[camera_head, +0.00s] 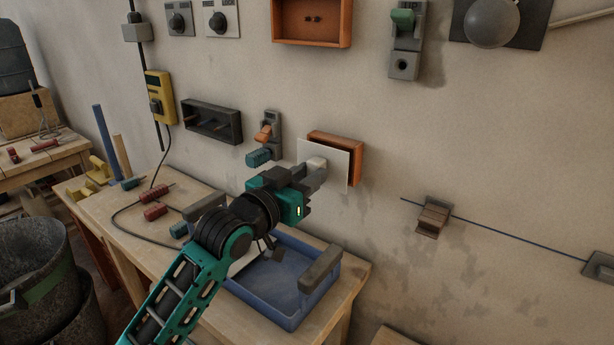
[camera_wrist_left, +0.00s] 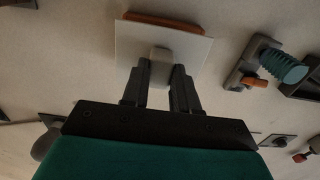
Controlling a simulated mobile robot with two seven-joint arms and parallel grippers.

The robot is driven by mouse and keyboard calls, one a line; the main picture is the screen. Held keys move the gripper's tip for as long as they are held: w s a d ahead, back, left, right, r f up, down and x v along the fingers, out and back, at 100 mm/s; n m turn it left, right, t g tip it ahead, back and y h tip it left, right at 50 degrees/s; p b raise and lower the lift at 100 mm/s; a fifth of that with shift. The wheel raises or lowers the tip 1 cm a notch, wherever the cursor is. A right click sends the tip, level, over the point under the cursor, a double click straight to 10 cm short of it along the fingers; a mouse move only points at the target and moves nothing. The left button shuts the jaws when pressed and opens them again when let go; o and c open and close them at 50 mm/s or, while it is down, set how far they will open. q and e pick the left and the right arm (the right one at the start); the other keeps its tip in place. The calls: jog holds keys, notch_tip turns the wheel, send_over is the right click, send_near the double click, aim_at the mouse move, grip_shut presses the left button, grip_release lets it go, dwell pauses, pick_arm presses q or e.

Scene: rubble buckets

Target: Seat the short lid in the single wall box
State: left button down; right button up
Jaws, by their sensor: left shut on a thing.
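The short lid (camera_head: 330,153) is a pale flat plate with a light knob. My left gripper (camera_head: 318,167) is shut on the lid's knob and holds the plate upright near the wall. The single wall box (camera_head: 350,142) is a small orange box on the wall just behind the lid. Its top and right sides show past the plate, and the lid hides its opening. In the left wrist view the lid (camera_wrist_left: 180,48) covers most of the box, whose orange edge (camera_wrist_left: 165,19) shows at the top. The plate looks slightly tilted against the box; I cannot tell whether they touch. My right gripper is not in view.
A dark two-part wall box (camera_head: 211,121) and a switch with an orange lever (camera_head: 264,134) are to the left. A larger orange box (camera_head: 311,22) is above. Below, a blue tray (camera_head: 290,315) stands on the wooden bench (camera_head: 330,318).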

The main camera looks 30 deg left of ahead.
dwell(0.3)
pick_arm(q)
jog(key=shift+p, duration=0.4)
dwell(0.4)
jog(key=shift+p, duration=0.4)
jog(key=shift+w, duration=0.1)
jog(key=shift+w+d, duration=0.2)
jog(key=shift+w, duration=0.95)
jog(key=c, duration=0.8)
grip_release()
